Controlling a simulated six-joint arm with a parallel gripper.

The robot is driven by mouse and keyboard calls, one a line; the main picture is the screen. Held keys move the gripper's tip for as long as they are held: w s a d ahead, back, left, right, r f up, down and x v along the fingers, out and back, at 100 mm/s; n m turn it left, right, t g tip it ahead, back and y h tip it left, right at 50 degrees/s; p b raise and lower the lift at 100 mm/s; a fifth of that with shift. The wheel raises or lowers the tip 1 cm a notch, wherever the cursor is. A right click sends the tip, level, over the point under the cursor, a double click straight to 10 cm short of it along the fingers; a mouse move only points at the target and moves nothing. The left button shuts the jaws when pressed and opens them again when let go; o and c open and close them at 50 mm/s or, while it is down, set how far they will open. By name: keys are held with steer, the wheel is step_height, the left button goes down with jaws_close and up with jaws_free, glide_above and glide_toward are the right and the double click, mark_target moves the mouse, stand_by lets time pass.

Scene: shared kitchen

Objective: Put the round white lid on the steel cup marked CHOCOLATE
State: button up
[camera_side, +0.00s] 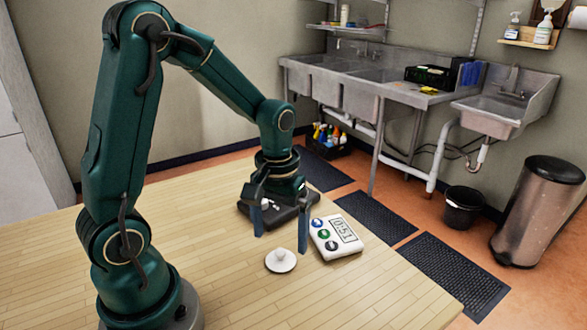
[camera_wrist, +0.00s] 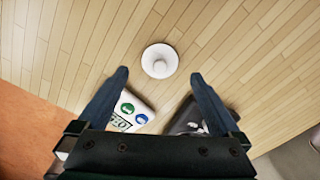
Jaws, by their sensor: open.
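The round white lid (camera_side: 281,265) lies on the wooden table with its knob up. In the wrist view the lid (camera_wrist: 160,61) shows whole, ahead of the fingertips and centred between them. My gripper (camera_side: 280,241) is open and empty, pointing down above the table, close behind the lid in the side view. Its two blue-grey fingers (camera_wrist: 159,74) are spread wide in the wrist view. No steel cup marked CHOCOLATE can be made out in either view.
A white timer (camera_side: 335,238) with coloured buttons lies right of the lid. A dark, flat object (camera_side: 300,212) sits behind and beneath my gripper, partly hidden. The table (camera_side: 215,290) is bare to the front and left of the lid. Sinks and bins stand beyond the table.

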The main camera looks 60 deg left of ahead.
steer(key=s+d+r+m+t, duration=0.5)
steer(key=s+r, duration=0.3)
steer(key=r, duration=0.2)
steer(key=shift+d+r+m+t, duration=0.3)
steer(key=shift+d+r+m, duration=0.1)
steer(key=shift+d+m, duration=0.15)
